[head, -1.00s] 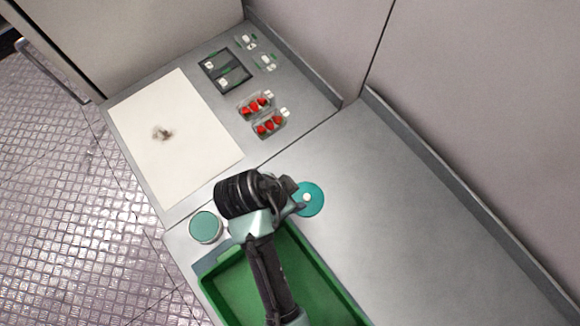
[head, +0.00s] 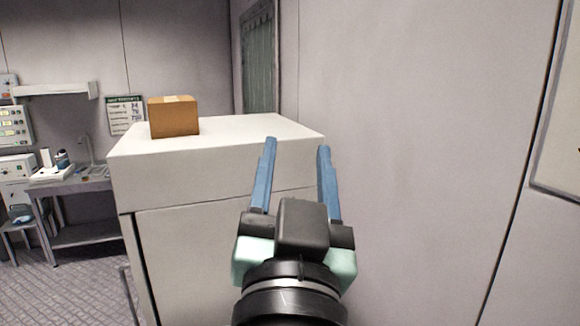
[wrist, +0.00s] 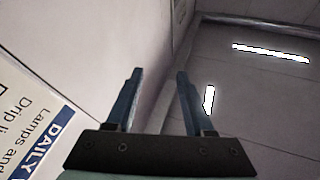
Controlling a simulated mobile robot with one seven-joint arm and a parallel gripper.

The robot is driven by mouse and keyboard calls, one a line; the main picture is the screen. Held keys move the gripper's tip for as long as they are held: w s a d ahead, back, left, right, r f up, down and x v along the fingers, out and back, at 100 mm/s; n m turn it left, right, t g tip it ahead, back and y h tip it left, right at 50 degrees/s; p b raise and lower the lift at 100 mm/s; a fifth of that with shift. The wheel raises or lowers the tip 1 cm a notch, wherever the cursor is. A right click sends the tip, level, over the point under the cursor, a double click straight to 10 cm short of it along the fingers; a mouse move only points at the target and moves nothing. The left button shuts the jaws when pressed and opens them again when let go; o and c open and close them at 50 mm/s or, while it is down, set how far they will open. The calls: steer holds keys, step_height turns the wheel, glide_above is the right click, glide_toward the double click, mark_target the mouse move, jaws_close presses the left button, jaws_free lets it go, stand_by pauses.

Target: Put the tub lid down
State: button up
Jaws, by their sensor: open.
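My gripper (head: 296,148) is open and empty in the head view, its two blue fingers raised and pointing up and away, in front of a white cabinet. In the wrist view my gripper (wrist: 160,75) also shows apart fingers with nothing between them. The tub lid and the tub are not in either current view.
A white cabinet (head: 165,185) stands ahead with a brown cardboard box (head: 173,117) on its top. A plain wall (head: 420,150) is close on the right. A bench (head: 75,185) with equipment stands far left. A printed sign (wrist: 30,125) and ceiling lights (wrist: 270,52) show in the wrist view.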

steer(key=s+r+n+t, duration=0.2)
steer(key=s+r+t, duration=0.2)
steer(key=s+r, duration=0.4)
step_height(320, 180, up, 4)
steer(key=shift+s+a+f+n+t+y, duration=0.25)
steer(key=shift+a+n+t+y, duration=0.1)
steer(key=shift+n+t+y, duration=0.05)
